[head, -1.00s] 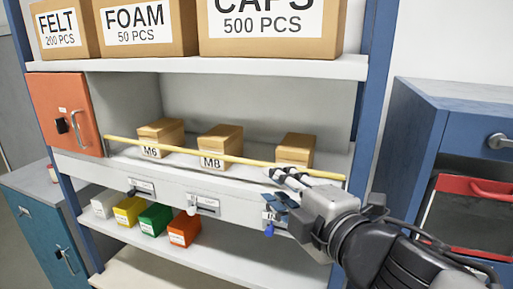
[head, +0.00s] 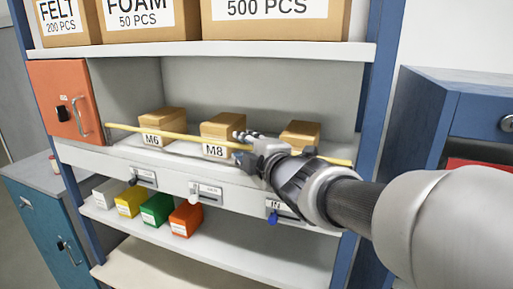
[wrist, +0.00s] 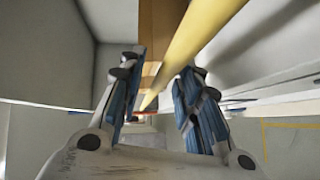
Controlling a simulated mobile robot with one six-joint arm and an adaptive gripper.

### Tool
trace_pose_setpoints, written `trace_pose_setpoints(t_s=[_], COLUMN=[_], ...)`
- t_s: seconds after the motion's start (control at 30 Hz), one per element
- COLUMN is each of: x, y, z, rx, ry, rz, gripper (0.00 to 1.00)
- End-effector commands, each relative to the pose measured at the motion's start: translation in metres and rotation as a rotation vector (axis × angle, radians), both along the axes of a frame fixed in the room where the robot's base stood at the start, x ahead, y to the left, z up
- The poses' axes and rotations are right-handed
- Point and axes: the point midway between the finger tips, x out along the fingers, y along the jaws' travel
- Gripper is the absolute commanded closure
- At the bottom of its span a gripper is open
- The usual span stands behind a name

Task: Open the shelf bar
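The shelf bar is a thin yellow rod (head: 180,136) running across the front of the middle shelf, from beside the orange box at left to near the right post. It lies in front of the small cartons. My gripper (head: 243,149) is at the bar, right of its middle, in front of the M8 carton (head: 222,128). In the wrist view, the blue-padded fingers (wrist: 160,92) are spread apart with nothing clamped. The bar (wrist: 195,40) runs diagonally from the upper right toward the gap between them. I cannot tell whether it lies between the pads. My gripper and wrist hide part of the bar.
The M6 carton (head: 163,125) and a third carton (head: 301,135) stand behind the bar. The orange box (head: 62,100) is at left. Several coloured bins (head: 157,208) sit below. A blue cabinet (head: 440,110) stands at right. The blue shelf post (head: 373,90) is close to my arm.

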Motion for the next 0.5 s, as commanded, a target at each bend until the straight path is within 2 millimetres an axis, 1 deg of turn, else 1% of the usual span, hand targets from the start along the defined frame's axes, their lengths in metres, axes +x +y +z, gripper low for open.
trace_pose_setpoints(t_s=[0.3, 0.5], x=[0.0028, 0.0027], y=[0.0012, 0.0011], z=[-0.0005, -0.0006], rx=[0.0, 0.0], ry=[0.0, 0.0], rz=[0.0, 0.0], gripper=[0.69, 0.81])
